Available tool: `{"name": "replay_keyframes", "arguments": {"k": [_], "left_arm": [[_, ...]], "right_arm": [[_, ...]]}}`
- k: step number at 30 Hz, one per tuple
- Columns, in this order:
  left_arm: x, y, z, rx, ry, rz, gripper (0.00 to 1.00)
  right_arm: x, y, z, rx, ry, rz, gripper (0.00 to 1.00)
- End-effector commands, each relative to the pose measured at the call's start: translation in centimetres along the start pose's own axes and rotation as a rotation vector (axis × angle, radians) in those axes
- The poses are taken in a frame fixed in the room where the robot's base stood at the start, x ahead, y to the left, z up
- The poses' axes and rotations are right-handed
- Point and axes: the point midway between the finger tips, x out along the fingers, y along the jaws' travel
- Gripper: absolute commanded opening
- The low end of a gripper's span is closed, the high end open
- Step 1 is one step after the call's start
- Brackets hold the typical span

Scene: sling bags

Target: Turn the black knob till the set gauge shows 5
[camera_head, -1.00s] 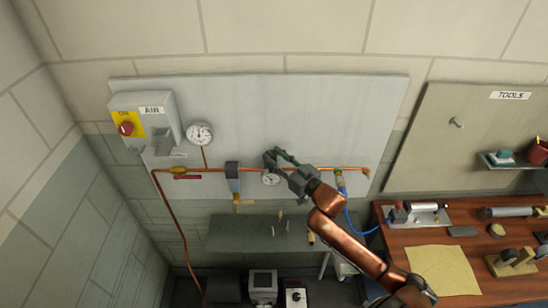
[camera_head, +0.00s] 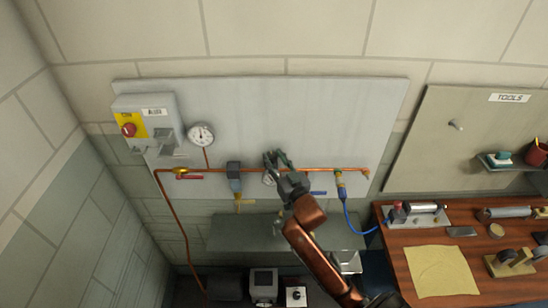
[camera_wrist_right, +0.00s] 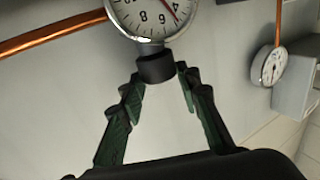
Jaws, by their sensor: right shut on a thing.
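The black knob (camera_wrist_right: 157,68) sits below the set gauge (camera_wrist_right: 140,20) in the right wrist view. My right gripper (camera_wrist_right: 160,76) is shut on the knob, one green finger on each side. The gauge's white dial is cut off by the top edge; its red needle points down right, beside the 6 on the side towards the 4. The exact reading cannot be told. In the head view my right gripper (camera_head: 277,156) is at the pipe on the grey panel; it hides the knob and most of the set gauge. My left gripper is not in view.
A second gauge (camera_head: 201,135) and an AIR box (camera_head: 148,120) with a red button are on the left. The copper pipe (camera_head: 215,170) crosses the panel. A blue hose (camera_head: 352,222) hangs to the right. A grey shelf (camera_head: 230,232) sits below. The wooden bench (camera_head: 395,262) is right.

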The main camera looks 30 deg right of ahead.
Motion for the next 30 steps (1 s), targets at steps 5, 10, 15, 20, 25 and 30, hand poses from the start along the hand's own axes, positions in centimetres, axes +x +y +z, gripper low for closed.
{"name": "replay_keyframes", "arguments": {"k": [5,10,15,20,25,30], "left_arm": [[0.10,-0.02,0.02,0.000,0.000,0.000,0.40],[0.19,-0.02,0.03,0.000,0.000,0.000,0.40],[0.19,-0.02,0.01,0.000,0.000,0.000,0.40],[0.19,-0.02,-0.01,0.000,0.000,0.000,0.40],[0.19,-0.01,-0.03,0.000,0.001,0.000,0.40],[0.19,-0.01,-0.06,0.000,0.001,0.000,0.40]], "right_arm": [[0.07,-0.24,-0.09,0.006,0.003,0.086,0.07],[0.02,-0.37,-0.14,0.003,0.001,0.135,0.07],[-0.02,-0.37,-0.15,0.000,-0.001,0.146,0.07],[-0.03,-0.38,-0.15,0.000,0.000,0.145,0.07],[-0.03,-0.38,-0.14,0.000,0.000,0.145,0.38],[-0.05,-0.35,-0.10,0.000,-0.001,0.145,0.48]]}}
